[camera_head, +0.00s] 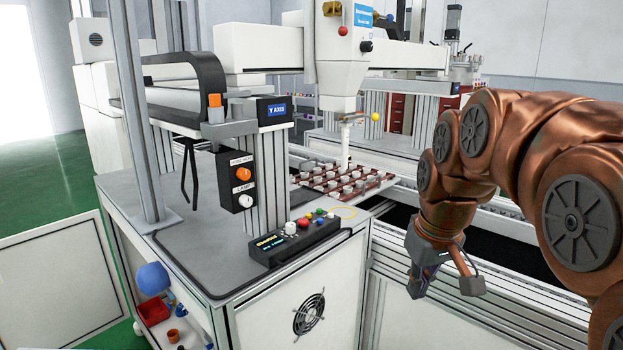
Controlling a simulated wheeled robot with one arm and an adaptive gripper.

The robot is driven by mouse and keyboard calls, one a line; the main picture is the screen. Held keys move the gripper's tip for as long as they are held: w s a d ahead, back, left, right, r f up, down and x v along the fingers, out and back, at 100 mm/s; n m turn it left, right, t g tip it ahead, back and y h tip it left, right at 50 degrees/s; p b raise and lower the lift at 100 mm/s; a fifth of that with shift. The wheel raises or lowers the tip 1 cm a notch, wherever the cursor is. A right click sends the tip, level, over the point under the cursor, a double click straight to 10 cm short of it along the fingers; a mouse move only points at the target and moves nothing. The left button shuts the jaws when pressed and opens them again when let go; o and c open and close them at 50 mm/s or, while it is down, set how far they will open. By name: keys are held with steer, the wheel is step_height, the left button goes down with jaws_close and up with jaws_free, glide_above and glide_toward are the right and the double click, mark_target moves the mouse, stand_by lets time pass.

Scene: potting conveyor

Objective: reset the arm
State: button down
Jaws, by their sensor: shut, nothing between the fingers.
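My copper-coloured arm (540,170) reaches in from the right edge and bends down at the wrist. My gripper (424,280) hangs at its end, pointing down, in front of the conveyor rails at right of centre. It is shut with nothing in it. Its fingers are small and dark in this view, and part of it is hidden by its own body. It appears apart from the bench and the rails.
The potting machine's white dispensing head (341,60) stands over a red-brown tray (345,181) of small parts. A control box (294,238) with coloured buttons sits on the bench (200,262). Green floor (45,185) is open at far left.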

steer(key=s+f+m+g, duration=0.2)
steer(key=s+f+g, duration=0.1)
steer(key=s+f, duration=0.75)
steer(key=s+f+m+g, duration=0.15)
steer(key=s+f, duration=0.55)
steer(key=s, duration=0.7)
step_height(320, 180, up, 22)
steer(key=s+p, duration=0.1)
steer(key=p, duration=1.9)
steer(key=shift+d, duration=0.25)
steer(key=c, duration=1.9)
jaws_free()
steer(key=shift+n, duration=0.25)
